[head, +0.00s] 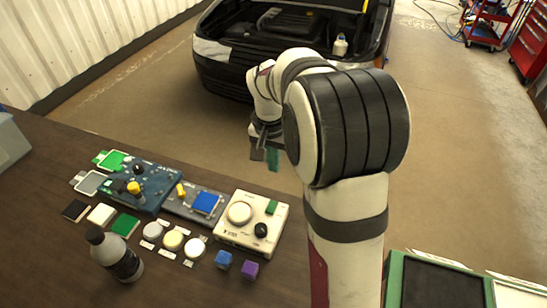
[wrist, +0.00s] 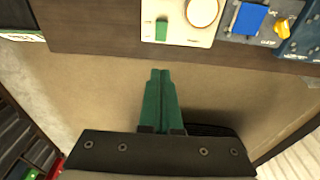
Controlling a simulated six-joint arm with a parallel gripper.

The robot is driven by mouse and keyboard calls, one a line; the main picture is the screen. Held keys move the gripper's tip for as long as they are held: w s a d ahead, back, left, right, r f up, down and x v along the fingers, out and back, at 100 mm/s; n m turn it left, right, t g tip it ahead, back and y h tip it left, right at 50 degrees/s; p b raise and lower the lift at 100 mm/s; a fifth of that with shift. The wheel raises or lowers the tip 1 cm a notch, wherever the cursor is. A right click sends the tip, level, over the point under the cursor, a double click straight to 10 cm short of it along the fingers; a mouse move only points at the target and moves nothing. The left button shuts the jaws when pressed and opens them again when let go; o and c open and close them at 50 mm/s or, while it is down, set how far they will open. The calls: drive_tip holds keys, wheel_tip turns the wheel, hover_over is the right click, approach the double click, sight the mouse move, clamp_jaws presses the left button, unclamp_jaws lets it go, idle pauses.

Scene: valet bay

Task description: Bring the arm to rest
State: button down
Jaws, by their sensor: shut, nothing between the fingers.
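My gripper (head: 266,156) hangs beyond the far edge of the dark table, over the garage floor, with my arm raised and bent above it. In the wrist view the green fingers of my gripper (wrist: 161,75) are pressed together with nothing between them. The fingers touch nothing. The cream panel with knobs and a green switch (head: 230,240) lies on the table near that edge, apart from my gripper. It also shows at the top of the wrist view (wrist: 180,38).
A dark car (head: 215,75) stands open beyond.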

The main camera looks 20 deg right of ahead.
drive_tip(key=shift+r, duration=0.7)
drive_tip(key=s+a+n+y, duration=0.1)
drive_tip(key=s+a, duration=0.3)
drive_tip(key=s, duration=0.5)
drive_tip(key=s+a+r+n+y, duration=0.1)
drive_tip(key=s+a, duration=0.4)
drive_tip(key=s, duration=0.4)
drive_tip(key=s+a+r+n+g, duration=0.1)
drive_tip(key=s+a, duration=0.4)
drive_tip(key=s, duration=0.4)
drive_tip(key=shift+s+y, duration=0.4)
drive_tip(key=c, duration=1.5)
unclamp_jaws()
drive_tip(key=shift+c, duration=0.2)
